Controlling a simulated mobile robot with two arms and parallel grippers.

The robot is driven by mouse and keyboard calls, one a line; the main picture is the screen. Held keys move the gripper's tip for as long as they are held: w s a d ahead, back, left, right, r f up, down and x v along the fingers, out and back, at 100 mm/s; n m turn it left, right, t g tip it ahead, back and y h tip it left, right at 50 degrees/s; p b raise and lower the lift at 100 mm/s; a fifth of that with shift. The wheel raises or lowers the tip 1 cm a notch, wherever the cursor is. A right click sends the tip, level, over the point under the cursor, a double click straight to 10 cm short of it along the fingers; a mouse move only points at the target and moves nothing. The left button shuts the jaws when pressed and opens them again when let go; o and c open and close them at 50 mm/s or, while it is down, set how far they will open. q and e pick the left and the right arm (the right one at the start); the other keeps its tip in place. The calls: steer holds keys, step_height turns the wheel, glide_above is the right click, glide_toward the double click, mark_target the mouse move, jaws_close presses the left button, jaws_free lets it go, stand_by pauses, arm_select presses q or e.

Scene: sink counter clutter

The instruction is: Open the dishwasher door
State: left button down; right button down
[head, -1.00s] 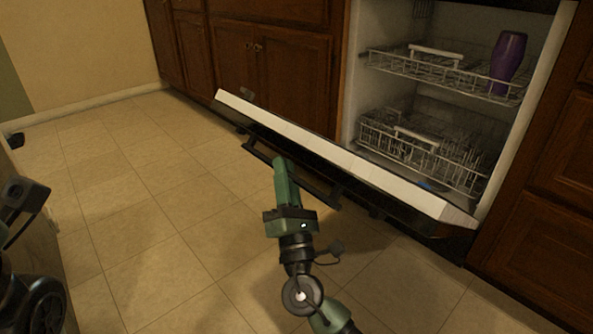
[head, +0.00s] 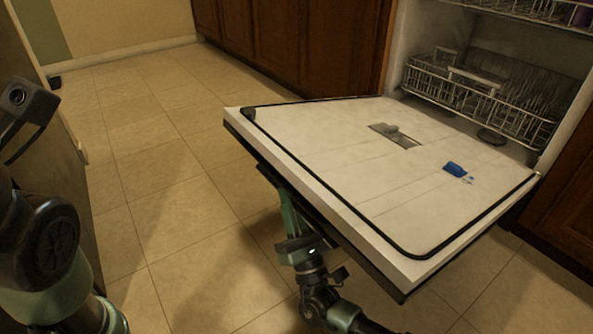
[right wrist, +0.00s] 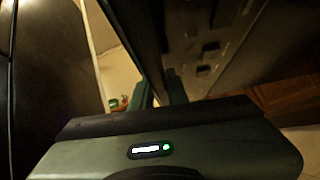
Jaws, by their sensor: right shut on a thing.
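The dishwasher door (head: 330,170) is lowered to nearly flat, its white inner face turned up and its front edge towards me. My right gripper (head: 284,192) is below the front edge, shut on the door's dark handle (head: 266,174). The door partly hides the fingertips and most of the handle. In the right wrist view the green fingers (right wrist: 163,90) close around a dark bar. The open dishwasher (head: 415,50) shows behind the door. My left arm is at the left edge of the head view, but its gripper is not seen.
The lower rack (head: 480,100) is inside the dishwasher, with part of the upper rack (head: 540,10) above it. Brown cabinets (head: 290,45) stand on both sides. The tiled floor (head: 150,130) left of the door is clear.

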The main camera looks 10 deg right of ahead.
step_height(320, 180, down, 5)
steer(key=shift+s+r, duration=0.1)
steer(key=shift+s, duration=0.05)
stand_by(0.4)
steer(key=c, duration=1.4)
jaws_free()
steer(key=shift+s, duration=0.1)
